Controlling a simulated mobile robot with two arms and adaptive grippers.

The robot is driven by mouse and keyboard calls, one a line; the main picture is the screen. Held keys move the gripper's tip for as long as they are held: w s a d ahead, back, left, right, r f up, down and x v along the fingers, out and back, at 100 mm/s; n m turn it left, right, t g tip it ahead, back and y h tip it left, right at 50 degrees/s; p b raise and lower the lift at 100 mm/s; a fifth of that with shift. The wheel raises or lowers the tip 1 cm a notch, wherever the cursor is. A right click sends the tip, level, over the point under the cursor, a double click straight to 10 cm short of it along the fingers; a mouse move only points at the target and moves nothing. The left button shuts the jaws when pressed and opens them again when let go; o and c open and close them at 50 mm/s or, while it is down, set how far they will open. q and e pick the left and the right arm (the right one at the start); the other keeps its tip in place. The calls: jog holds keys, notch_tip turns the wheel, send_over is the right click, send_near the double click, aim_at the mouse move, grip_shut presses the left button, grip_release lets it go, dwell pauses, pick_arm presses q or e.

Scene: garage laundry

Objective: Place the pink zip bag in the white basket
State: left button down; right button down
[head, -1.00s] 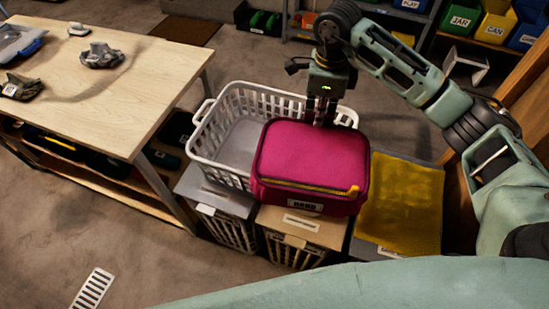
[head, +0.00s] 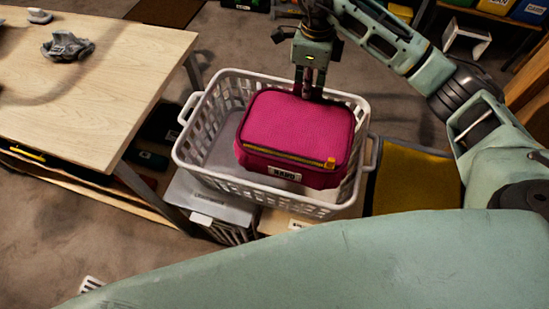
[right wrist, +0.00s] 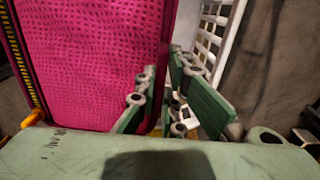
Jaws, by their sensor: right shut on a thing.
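The pink zip bag (head: 295,128) has a yellow zip and a small label on its front. It shows over the opening of the white basket (head: 210,172), within the rim as seen from the head. I cannot tell whether its underside touches the basket floor. My right gripper (head: 310,97) is shut on the bag's far edge, pointing down. In the right wrist view the bag (right wrist: 90,60) fills the left side, with the fingers (right wrist: 165,95) at its edge and the basket's slatted wall (right wrist: 212,35) beyond. My left gripper is not in view.
The basket stands on lidded bins, including a grey one (head: 205,200). A yellow-topped bin (head: 415,180) is to the right. A wooden table (head: 90,95) with crumpled grey cloth (head: 68,46) is at left. Labelled bins stand at the back right.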

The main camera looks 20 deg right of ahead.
jog(key=f+b, duration=0.2)
jog(key=f, duration=0.1)
jog(key=f+b, duration=0.1)
jog(key=shift+w+f, duration=0.2)
jog(key=shift+w, duration=0.05)
notch_tip(320, 180, down, 6)
jog(key=shift+r, duration=0.15)
notch_tip(320, 180, down, 4)
jog(key=shift+f+p, duration=0.15)
jog(key=shift+p, duration=0.35)
jog(key=shift+f, duration=0.2)
jog(key=c, duration=1.9)
grip_release()
jog(key=shift+o, duration=0.2)
jog(key=shift+r, duration=0.15)
